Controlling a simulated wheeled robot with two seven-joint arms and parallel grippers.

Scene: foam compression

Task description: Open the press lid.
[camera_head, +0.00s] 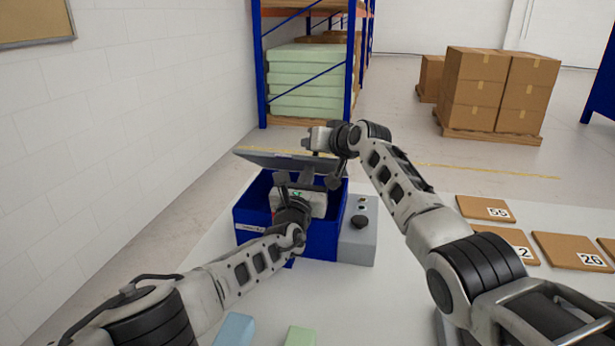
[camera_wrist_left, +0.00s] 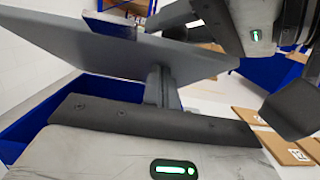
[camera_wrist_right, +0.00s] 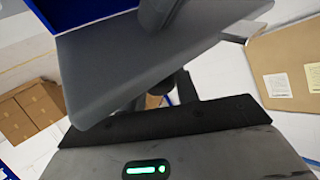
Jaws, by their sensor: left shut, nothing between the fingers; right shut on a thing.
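The press is an open blue box (camera_head: 250,215) with a grey control unit (camera_head: 358,243) at its right. Its dark grey lid (camera_head: 268,158) is raised above the box and tilted; it fills much of the left wrist view (camera_wrist_left: 75,40) and right wrist view (camera_wrist_right: 110,65). My left gripper (camera_head: 293,181) is shut and empty over the box, beneath the lid; its fingers (camera_wrist_left: 158,85) are close to the lid's underside. My right gripper (camera_head: 317,146) is at the lid's right end, shut on it. Its fingertips are mostly hidden, so the exact hold cannot be seen.
Numbered brown boards (camera_head: 485,208) lie on the white table at the right. A blue block (camera_head: 234,330) and a green block (camera_head: 300,336) are at the front edge. A rack (camera_head: 310,80) with foam sheets stands behind; stacked cartons (camera_head: 500,88) are farther right.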

